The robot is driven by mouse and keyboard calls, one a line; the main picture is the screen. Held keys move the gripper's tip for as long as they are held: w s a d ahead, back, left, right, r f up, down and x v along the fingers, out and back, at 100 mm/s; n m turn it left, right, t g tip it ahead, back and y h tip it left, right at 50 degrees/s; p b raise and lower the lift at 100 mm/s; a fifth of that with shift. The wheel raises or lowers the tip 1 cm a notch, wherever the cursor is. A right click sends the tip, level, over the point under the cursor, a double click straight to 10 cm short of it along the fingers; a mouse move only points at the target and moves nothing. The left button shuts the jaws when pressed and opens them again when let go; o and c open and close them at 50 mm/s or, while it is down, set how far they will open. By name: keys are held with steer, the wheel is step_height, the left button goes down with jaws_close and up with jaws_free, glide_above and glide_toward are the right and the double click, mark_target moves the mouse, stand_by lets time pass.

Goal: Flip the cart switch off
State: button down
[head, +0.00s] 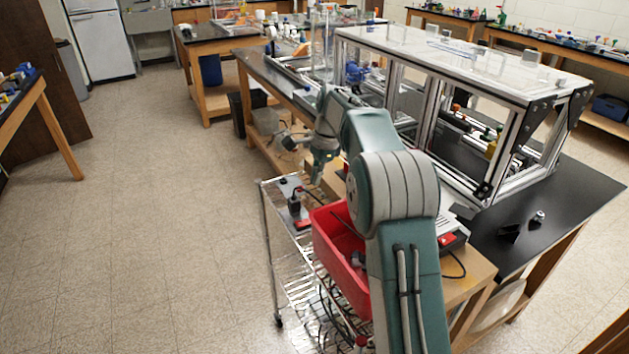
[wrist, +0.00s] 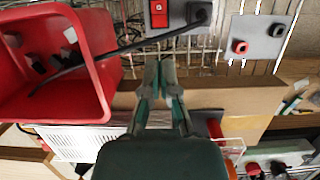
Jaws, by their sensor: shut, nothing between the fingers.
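The cart (head: 272,235) is a wire-shelf cart left of my arm in the head view. A grey power strip (head: 301,217) with a black plug lies on its top shelf. In the wrist view, the red switch (wrist: 159,19) sits at the top edge, beside the black plug (wrist: 200,13). My gripper (wrist: 158,62) is shut and empty, with its fingertips a little below the switch in the picture and apart from it. In the head view my gripper (head: 317,180) hangs above the back part of the cart. Whether the switch is on or off cannot be told.
A red bin (head: 341,262) stands on the cart near my arm. A black cord runs from the plug across the bin. A grey panel with red and black sockets (wrist: 258,37) lies right of the switch.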

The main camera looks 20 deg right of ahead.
mark_target(301, 223)
steer(key=shift+s+a+r, duration=0.1)
steer(key=shift+s+r, duration=0.05)
steer(key=shift+r, duration=0.35)
steer(key=shift+s+a+r, duration=0.1)
steer(key=shift+r, duration=0.4)
steer(key=shift+f, duration=0.1)
steer(key=x, duration=1.3)
steer(key=shift+a+f, duration=0.35)
steer(key=shift+s+a+f, duration=0.1)
steer(key=shift+a+f, duration=0.05)
steer(key=shift+f, duration=0.05)
